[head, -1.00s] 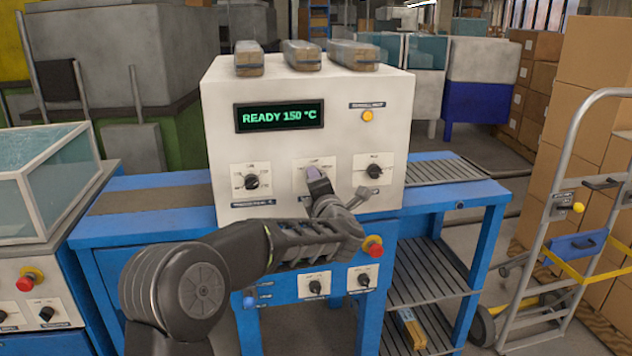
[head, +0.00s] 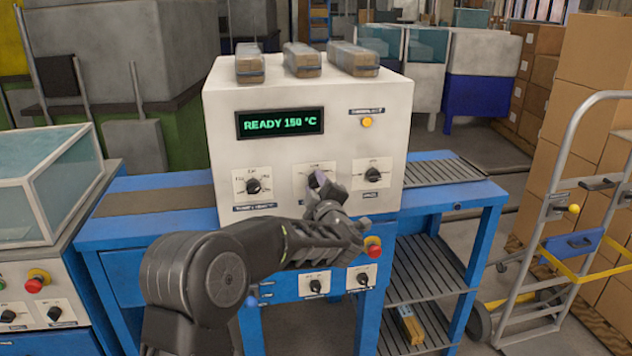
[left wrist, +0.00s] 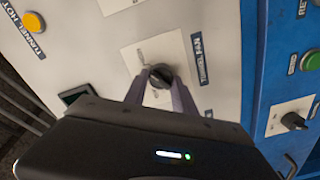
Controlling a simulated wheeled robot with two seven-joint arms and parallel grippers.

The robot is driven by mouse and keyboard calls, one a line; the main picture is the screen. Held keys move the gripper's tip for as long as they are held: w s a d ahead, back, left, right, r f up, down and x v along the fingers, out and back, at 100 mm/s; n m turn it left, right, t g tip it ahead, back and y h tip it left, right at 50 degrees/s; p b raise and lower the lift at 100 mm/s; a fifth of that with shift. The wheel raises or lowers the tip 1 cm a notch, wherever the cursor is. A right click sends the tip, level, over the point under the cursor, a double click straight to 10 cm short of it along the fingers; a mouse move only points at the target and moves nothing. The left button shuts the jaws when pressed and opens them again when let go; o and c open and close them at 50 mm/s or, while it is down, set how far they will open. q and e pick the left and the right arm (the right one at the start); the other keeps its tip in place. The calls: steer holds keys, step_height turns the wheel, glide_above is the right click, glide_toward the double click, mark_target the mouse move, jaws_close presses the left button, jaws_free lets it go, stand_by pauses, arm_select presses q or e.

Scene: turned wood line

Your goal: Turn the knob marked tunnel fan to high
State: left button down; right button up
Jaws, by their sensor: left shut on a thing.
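The tunnel fan knob (left wrist: 160,76) is a dark round knob on a white plate in the left wrist view. The blue label reading TUNNEL FAN (left wrist: 198,58) is beside it. My left gripper (left wrist: 161,84) is shut on the knob, one finger on each side. In the head view my left gripper (head: 320,181) covers most of the middle knob on the front of the white panel box (head: 225,130). Which setting the knob points at cannot be made out. My right gripper is not in view.
Two similar knobs flank it, the left knob (head: 253,187) and the right knob (head: 372,174). A red button (head: 373,246) and two lower knobs sit below on the blue bench (head: 150,235). The display (head: 279,122) reads READY 150 °C. Wrapped packs lie on top of the box.

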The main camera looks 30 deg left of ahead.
arm_select(q)
steer(key=shift+m, duration=0.4)
steer(key=shift+f, duration=0.1)
steer(key=c, duration=1)
jaws_free()
steer(key=b+v, duration=0.1)
steer(key=v, duration=0.6)
steer(key=shift+s+d, duration=0.3)
